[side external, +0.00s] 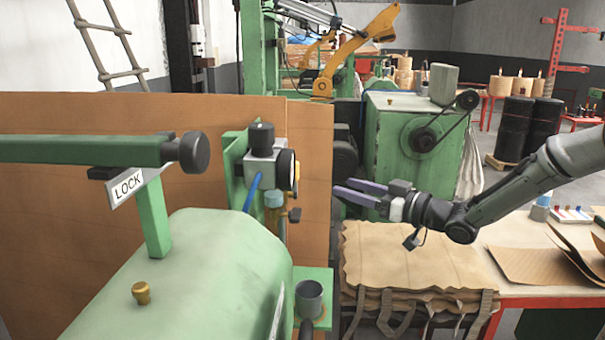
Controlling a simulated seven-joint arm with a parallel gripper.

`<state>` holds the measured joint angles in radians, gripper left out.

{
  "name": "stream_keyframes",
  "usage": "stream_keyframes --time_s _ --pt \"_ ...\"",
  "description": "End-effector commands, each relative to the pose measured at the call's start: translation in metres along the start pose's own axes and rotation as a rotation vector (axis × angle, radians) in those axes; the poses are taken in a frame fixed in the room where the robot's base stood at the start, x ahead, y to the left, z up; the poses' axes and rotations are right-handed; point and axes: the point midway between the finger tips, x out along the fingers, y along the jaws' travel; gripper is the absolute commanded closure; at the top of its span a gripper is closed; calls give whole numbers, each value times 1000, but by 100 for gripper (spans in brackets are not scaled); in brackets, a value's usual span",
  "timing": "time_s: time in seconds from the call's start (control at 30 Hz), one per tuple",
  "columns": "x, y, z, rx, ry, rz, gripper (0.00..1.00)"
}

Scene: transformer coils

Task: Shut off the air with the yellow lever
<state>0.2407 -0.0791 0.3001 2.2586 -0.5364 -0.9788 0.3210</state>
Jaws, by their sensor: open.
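A grey air unit (260,165) with a black knob on top and a round gauge on its right side is mounted on a green upright plate. A blue hose (252,192) runs down from it. My gripper (340,190) is to the right of this part, a little higher in the picture. Its two purple-grey fingers are apart and empty, pointing left. The gap in depth between them is unclear.
A green machine with a LOCK sign (128,188) and a rounded housing (190,275) fills the front left. A grey cup (309,298) stands below the air unit. Brown sacks (410,260) lie on the table under my gripper. A green belt-driven machine (405,150) stands behind.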

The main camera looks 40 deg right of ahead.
Motion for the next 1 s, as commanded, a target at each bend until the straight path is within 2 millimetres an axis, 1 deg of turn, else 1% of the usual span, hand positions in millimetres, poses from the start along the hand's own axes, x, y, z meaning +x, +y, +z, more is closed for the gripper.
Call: stream_keyframes --time_s 0.17,0.4,0.6,0.7,0.8,1.0 --pt "25 -1 0 -1 -1 -3 46" --pt "72 -1 0 -1 1 -2 46" --pt "107 -1 -1 -2 1 -1 46" --pt "120 -1 -1 -2 2 0 46" --pt "128 0 -1 -2 2 1 46" --pt "134 0 -1 -1 2 1 46"
